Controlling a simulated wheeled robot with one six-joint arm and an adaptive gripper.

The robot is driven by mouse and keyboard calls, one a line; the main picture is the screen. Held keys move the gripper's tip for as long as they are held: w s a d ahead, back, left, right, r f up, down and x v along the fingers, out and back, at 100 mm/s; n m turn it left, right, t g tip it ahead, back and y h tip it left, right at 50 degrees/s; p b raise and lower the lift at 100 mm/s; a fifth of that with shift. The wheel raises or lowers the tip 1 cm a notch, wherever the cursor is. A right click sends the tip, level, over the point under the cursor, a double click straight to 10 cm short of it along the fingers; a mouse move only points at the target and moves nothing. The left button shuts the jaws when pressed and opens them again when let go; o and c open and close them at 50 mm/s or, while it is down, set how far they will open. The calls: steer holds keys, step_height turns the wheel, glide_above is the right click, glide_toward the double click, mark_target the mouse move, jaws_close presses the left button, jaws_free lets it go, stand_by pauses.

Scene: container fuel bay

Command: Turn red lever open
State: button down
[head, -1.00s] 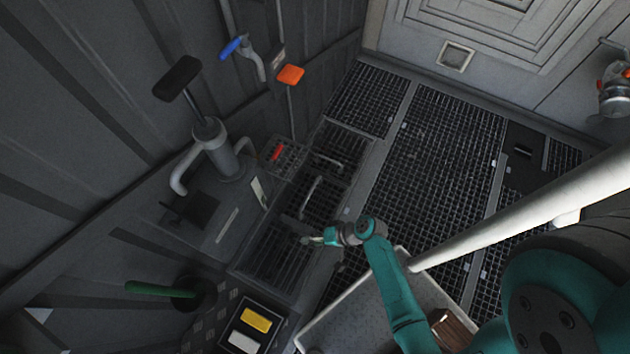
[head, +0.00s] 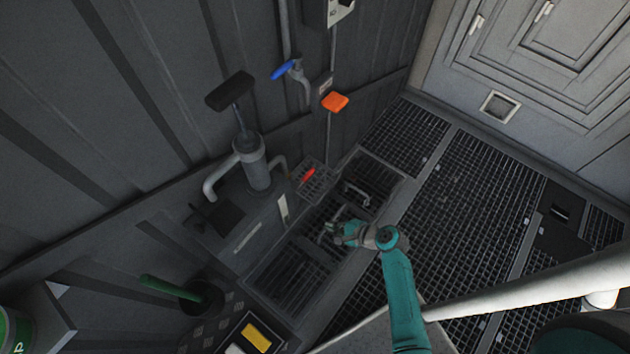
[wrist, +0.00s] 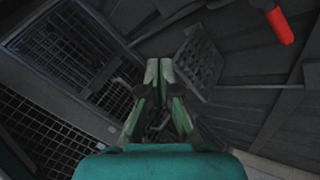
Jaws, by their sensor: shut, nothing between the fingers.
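The red lever (head: 308,175) is a short red handle above a small grate box, beside the hand pump, in the head view. A red handle with a grey end, likely the same lever, shows at the top right of the wrist view (wrist: 279,24). My gripper (head: 335,229) is below and a little right of the lever in the head view, apart from it, over the dark floor grates. In the wrist view my gripper (wrist: 158,70) has its green fingers shut with nothing between them, and the red handle is well to their upper right.
The hand pump (head: 252,165) stands left of the lever. A blue lever (head: 284,69) and an orange paddle (head: 335,102) are on the wall behind. A green handle (head: 168,288) is at lower left. The gridded floor (head: 460,200) to the right is clear.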

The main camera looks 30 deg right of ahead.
steer(key=w+d+r+m+t+h, duration=0.1)
steer(key=w+d+r+m+t, duration=0.1)
steer(key=w+d+r+m, duration=0.6)
steer(key=w+a+f+m, duration=0.1)
steer(key=w+a+f, duration=0.2)
steer(key=w+a, duration=0.3)
steer(key=shift+w+a+f+m, duration=0.25)
steer(key=shift+w+m, duration=0.15)
steer(key=shift+w, duration=0.2)
steer(key=shift+r+n+t+h, duration=0.3)
steer(key=shift+t+h, duration=0.1)
stand_by(0.4)
steer(key=s+a+r+n+t+h, duration=0.1)
steer(key=a+r+n+t+h, duration=0.2)
steer(key=n, duration=0.6)
steer(key=shift+s+a+r+t+h, duration=0.15)
steer(key=shift+s+r+t+h, duration=0.05)
steer(key=shift+r+t+h, duration=0.9)
steer(key=shift+s+a+f, duration=0.1)
steer(key=shift+a+f, duration=0.05)
stand_by(0.6)
